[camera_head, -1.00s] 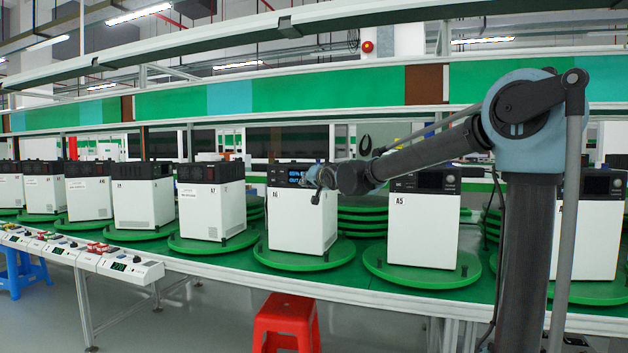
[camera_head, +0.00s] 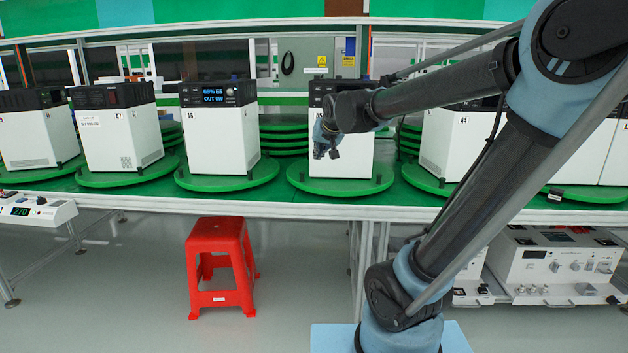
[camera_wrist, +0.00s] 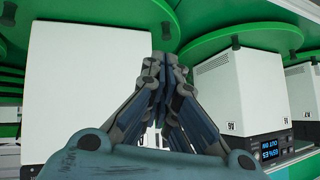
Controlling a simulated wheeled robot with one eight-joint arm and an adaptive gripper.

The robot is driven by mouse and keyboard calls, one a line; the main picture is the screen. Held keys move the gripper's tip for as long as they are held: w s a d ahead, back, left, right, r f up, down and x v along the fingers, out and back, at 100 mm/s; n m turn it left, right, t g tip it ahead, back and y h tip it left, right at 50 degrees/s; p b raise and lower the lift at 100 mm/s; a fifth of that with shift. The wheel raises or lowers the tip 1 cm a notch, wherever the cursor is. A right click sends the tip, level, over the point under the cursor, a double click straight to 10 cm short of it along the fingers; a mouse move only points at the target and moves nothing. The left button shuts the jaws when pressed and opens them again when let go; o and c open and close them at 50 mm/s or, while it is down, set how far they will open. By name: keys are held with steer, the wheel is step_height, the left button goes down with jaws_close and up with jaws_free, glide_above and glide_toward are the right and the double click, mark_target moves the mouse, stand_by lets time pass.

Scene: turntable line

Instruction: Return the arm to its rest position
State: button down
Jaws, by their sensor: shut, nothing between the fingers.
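My arm reaches in from the right in the head view, bent at the elbow, with its forearm running left over the front of the turntable line. My gripper (camera_head: 322,150) is shut and empty. It is in front of a white unit (camera_head: 348,165) on a green turntable (camera_head: 340,188) and hides part of that unit's front. The picture does not show whether it touches the unit. In the wrist view, the fingers of my gripper (camera_wrist: 165,68) come together at the tips, with a white unit's plain side (camera_wrist: 85,90) to the left.
A white unit with a lit display (camera_head: 218,130) stands left of my gripper. More units stand along the green bench on both sides. A red stool (camera_head: 220,265) stands on the floor in front. White test boxes (camera_head: 555,265) sit under the bench at the right.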

steer(key=s+d+f+g+h, duration=0.1)
steer(key=s+d+f+g, duration=0.1)
steer(key=s+d+f, duration=0.4)
steer(key=s+d+f+g+h, duration=0.1)
steer(key=s+d+f, duration=0.4)
steer(key=s, duration=0.8)
steer(key=s+d+f+g, duration=0.4)
steer(key=s+d+f, duration=0.2)
steer(key=s+f, duration=0.4)
steer(key=shift+d+f+h, duration=0.3)
steer(key=shift+f+h, duration=0.1)
steer(key=shift+w+f, duration=0.2)
steer(key=shift+w, duration=0.25)
